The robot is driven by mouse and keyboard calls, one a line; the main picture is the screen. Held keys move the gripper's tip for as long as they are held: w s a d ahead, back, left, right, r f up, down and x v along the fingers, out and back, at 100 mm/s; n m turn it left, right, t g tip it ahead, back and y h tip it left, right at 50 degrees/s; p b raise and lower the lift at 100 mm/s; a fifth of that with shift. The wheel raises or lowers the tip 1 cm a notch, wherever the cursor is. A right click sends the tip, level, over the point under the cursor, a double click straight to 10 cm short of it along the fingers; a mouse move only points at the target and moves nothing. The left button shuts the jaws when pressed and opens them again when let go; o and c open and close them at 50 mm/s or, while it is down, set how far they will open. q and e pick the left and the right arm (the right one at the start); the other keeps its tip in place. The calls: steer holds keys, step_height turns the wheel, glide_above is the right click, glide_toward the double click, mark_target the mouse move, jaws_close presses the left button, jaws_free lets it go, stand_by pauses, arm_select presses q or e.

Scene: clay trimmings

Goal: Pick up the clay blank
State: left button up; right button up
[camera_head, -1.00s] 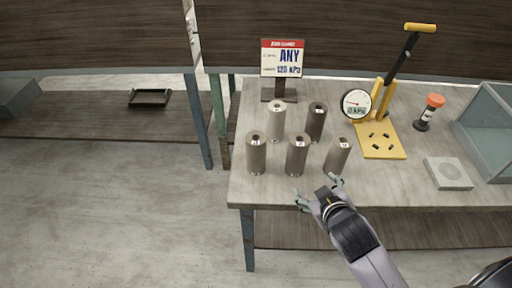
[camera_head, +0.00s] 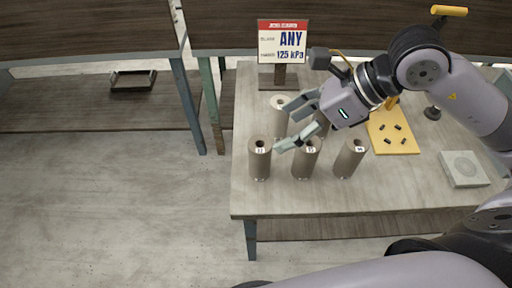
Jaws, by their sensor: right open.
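Several grey-brown clay cylinders with small white number labels stand upright on the table. The front row has a left blank (camera_head: 260,163), a middle blank (camera_head: 304,163) and a right blank (camera_head: 348,161). Behind them stand a back left blank (camera_head: 278,124) and a back right blank (camera_head: 322,127), the latter partly hidden by my gripper. My right gripper (camera_head: 283,127) is open and reaches in from the right. Its fingers point left, with their tips on the far and near sides of the back left blank as pictured. I cannot tell whether they touch it. My left gripper is not in view.
A sign (camera_head: 283,42) reading "ANY" and "125 kPa" stands behind the blanks. A yellow press base (camera_head: 391,138) and a grey block (camera_head: 464,168) are to the right. The table's front left corner (camera_head: 245,203) is clear.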

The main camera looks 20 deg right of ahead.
steer(key=w+d+h, duration=0.1)
steer(key=d+h, duration=0.1)
steer(key=d, duration=0.2)
steer(key=p, duration=0.3)
glide_toward(261, 144)
steer(key=x, duration=0.2)
steer(key=s+x, duration=0.1)
steer(key=x, duration=0.1)
steer(key=shift+a+f, duration=0.15)
steer(key=shift+f, duration=0.15)
steer(key=shift+w+a+f, duration=0.2)
steer(key=shift+w+f, duration=0.05)
steer(key=shift+f, duration=0.25)
steer(key=shift+w+a+f+p, duration=0.15)
steer(key=shift+p, duration=0.35)
steer(key=p+x, duration=0.1)
steer(key=x, duration=0.2)
steer(key=shift+w+a+f+p, duration=0.1)
steer(key=shift+w+f+p, duration=0.05)
steer(key=shift+w+p, duration=0.3)
steer(key=shift+w+a+f+t, duration=0.2)
steer(key=shift+f+t, duration=0.1)
steer(key=shift+f, duration=0.15)
steer(key=shift+c, duration=0.6)
jaws_close()
